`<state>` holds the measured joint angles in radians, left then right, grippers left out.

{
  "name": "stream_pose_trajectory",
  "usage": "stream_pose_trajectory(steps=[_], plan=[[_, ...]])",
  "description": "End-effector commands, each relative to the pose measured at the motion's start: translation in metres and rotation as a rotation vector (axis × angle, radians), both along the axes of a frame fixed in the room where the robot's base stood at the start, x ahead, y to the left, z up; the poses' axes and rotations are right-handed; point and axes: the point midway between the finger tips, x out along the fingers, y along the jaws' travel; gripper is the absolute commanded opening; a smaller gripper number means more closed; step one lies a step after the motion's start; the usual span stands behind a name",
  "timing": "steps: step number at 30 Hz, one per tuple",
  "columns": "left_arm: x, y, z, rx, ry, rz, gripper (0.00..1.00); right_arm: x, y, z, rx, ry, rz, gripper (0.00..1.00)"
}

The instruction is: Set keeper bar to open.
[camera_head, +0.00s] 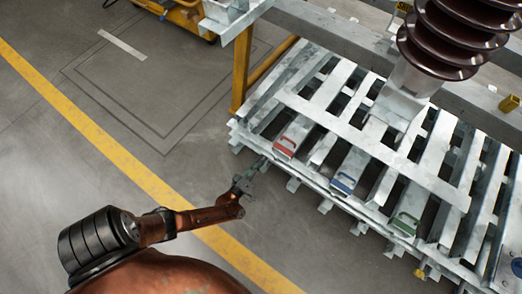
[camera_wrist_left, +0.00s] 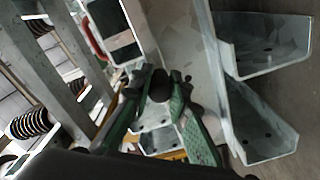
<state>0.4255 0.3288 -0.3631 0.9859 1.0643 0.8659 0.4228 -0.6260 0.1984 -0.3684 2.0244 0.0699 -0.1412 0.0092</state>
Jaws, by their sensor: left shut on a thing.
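My left gripper (camera_head: 249,179) is at the near left corner of the pale metal isolator frame. In the left wrist view its green fingers (camera_wrist_left: 160,82) are shut on a dark rounded knob (camera_wrist_left: 160,92) beside a pale metal plate. I cannot tell for sure which part is the keeper bar; a long pale rail (camera_head: 315,181) runs along the frame's front edge, starting by the gripper. The fingers hide part of the knob. My right gripper is not in view.
A brown ribbed insulator (camera_head: 452,35) stands on the frame at the upper right. A yellow post (camera_head: 242,70) rises behind the frame's left corner. Pale angled brackets (camera_wrist_left: 262,45) are close on the right in the wrist view. The grey floor (camera_head: 160,100) left of the frame is clear.

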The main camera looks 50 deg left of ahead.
Motion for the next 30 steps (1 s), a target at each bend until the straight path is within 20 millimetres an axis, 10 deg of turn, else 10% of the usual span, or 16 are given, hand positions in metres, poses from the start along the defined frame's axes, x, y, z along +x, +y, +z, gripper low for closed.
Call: stream_pose_trajectory(steps=[5, 6, 13, 30], plan=[[0.000, -0.006, -0.003, 0.000, 0.003, -0.006, 0.00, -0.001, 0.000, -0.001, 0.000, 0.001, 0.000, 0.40], [0.000, -0.007, -0.003, 0.000, 0.003, -0.008, 0.17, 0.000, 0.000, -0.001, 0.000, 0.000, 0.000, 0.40], [0.003, -0.008, -0.002, 0.001, 0.001, -0.010, 0.33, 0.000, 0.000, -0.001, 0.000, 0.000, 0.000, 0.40], [-0.036, -0.015, -0.003, -0.002, 0.004, -0.006, 0.34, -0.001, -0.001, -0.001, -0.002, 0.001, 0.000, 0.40]])
